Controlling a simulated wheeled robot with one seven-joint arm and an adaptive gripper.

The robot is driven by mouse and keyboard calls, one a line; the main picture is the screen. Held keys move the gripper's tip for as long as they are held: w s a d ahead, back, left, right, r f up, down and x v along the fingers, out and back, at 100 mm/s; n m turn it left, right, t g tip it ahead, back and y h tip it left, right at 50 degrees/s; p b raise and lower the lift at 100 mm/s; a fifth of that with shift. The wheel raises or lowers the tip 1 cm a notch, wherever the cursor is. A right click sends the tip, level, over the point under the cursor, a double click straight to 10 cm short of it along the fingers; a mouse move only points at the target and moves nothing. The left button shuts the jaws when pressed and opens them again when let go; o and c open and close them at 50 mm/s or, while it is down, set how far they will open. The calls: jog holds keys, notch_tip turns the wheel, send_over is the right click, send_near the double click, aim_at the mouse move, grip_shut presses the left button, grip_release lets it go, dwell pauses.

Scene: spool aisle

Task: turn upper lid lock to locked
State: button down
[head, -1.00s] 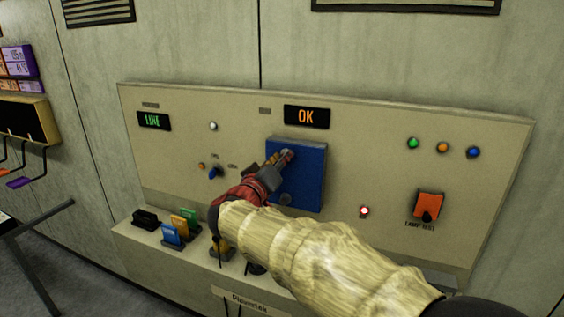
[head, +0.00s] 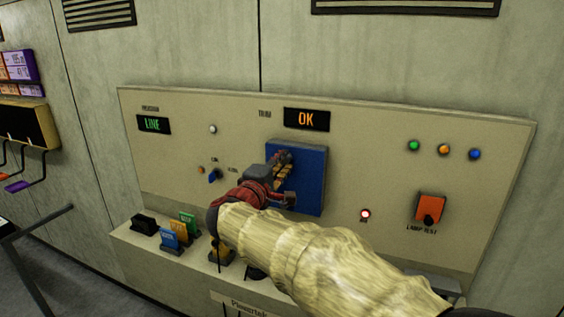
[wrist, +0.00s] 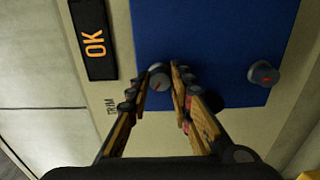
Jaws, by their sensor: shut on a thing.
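The blue lid (head: 310,180) stands on the beige panel under the OK display. The upper lid lock (wrist: 158,82) is a small round grey knob with a thin red mark, near the lid's upper edge. In the wrist view it sits between my fingertips, and my gripper (wrist: 164,74) is shut on it. The lower lid lock (wrist: 263,73), a similar grey knob, is free of my fingers. The upper knob's exact setting is hard to tell.
The OK display (head: 306,118) is above the lid; a LINE display (head: 154,125) is at left. A blue selector knob (head: 214,175) is left of my gripper. Coloured tags (head: 180,230) stand on the ledge below. An orange lamp-test switch (head: 429,208) is at right.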

jog(key=n+p, duration=0.2)
jog(key=n, duration=0.3)
jog(key=shift+f+n+p, duration=0.1)
jog(key=shift+n+p, duration=0.45)
jog(key=shift+n, duration=0.25)
jog(key=shift+f, duration=0.1)
jog(key=c, duration=1.6)
grip_release()
jog(key=shift+s+a, duration=0.1)
jog(key=v, duration=1.1)
jog(key=shift+s+a, duration=0.1)
jog(key=shift+s, duration=0.3)
